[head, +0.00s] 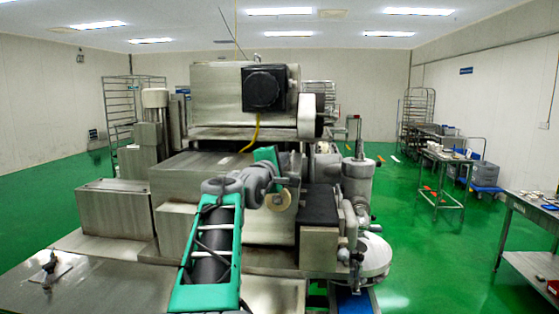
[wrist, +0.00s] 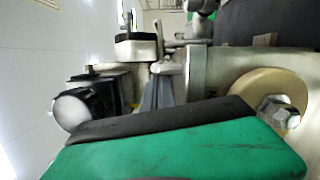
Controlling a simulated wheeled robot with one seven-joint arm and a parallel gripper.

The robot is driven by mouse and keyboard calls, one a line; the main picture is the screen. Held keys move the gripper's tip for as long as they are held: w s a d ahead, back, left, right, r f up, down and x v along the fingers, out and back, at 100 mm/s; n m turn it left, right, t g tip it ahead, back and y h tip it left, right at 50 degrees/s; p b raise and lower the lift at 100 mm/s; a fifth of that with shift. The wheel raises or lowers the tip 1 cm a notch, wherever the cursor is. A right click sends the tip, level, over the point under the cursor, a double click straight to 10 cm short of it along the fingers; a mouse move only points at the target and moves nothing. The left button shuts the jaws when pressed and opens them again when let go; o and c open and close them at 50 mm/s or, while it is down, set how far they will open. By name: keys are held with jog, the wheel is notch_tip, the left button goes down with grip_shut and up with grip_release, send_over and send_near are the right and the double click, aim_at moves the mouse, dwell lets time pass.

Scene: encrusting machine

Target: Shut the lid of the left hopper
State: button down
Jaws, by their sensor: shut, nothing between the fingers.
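The encrusting machine (head: 240,190) fills the middle of the head view. It has a big steel box body, with an upper steel housing (head: 215,88) that carries a black block. I cannot tell for certain which part is the left hopper or its lid. My arm reaches up in front of the machine. My gripper (head: 266,156), green at its end, is close to the machine's front and beside a beige round wheel (head: 279,201). The wheel also shows in the wrist view (wrist: 254,86). The gripper is shut and empty. Whether it touches the machine is hidden.
A lower steel box (head: 112,210) stands left of the body. A steel cylinder (head: 357,185) and a round plate (head: 374,258) are at the right. Steel carts (head: 445,180) and a side table (head: 530,212) stand farther right. Green floor is clear between them.

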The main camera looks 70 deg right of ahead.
jog(key=shift+s, duration=0.25)
